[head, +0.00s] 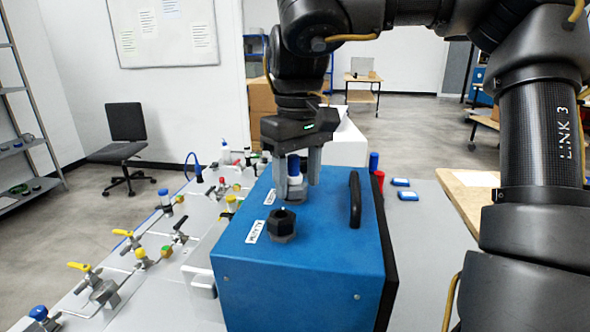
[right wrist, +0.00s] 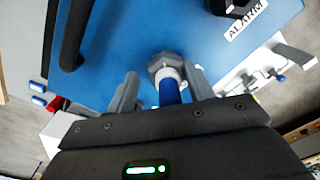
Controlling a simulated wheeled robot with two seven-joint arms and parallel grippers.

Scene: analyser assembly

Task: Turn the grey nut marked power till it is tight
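A blue box (head: 300,250) fills the centre of the head view. Near its far edge is a grey nut (head: 296,193), with a white and blue plug (head: 294,168) standing upright above it. The nut also shows in the right wrist view (right wrist: 162,68), below a white collar and blue shaft (right wrist: 170,92). My right gripper (head: 297,178) points down over the nut, its two fingers apart on either side of the plug. A gap shows between the fingers and the plug. The label beside this nut (head: 271,197) is too small to read. My left gripper is out of view.
A dark nut (head: 281,224) stands nearer on the box beside a label reading ALARM (right wrist: 247,20). A black handle (head: 355,200) rises at the right of the box top. Valves and fittings (head: 100,285) line the panel at left. Small blue items (head: 408,195) lie on the table at right.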

